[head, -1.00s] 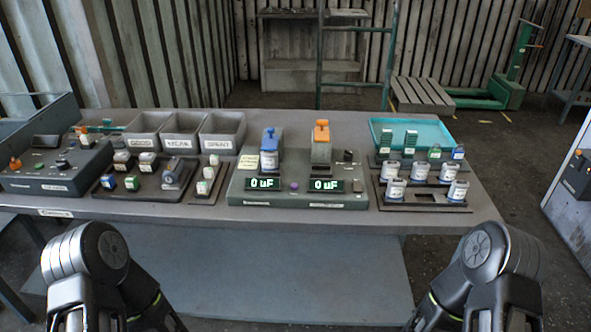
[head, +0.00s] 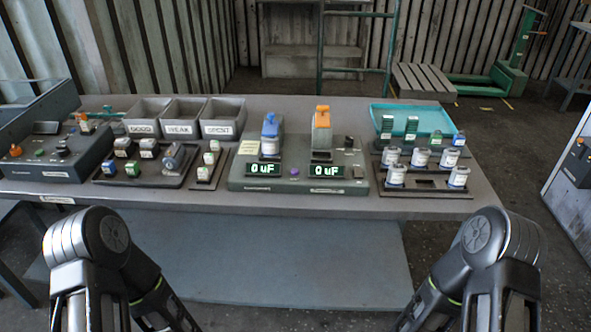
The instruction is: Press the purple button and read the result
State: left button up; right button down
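The purple button (head: 294,172) sits on the front part of a grey-green tester (head: 297,187), between its two displays. The left display (head: 265,170) and the right display (head: 327,171) both read "0 uF" in pale green. A blue clamp (head: 270,130) with a white-labelled part under it stands behind the left display. An orange-topped clamp (head: 322,125) stands behind the right display. Only my arm links show at the bottom left and bottom right. Both grippers are out of view, and nothing of mine touches the tester.
Grey bins labelled GOOD (head: 147,116), WEAK (head: 183,118) and SPENT (head: 222,118) stand at the back left. A rack (head: 425,187) of white cans and a teal tray (head: 415,113) are at the right. A control box (head: 58,160) is far left. The table's front edge is clear.

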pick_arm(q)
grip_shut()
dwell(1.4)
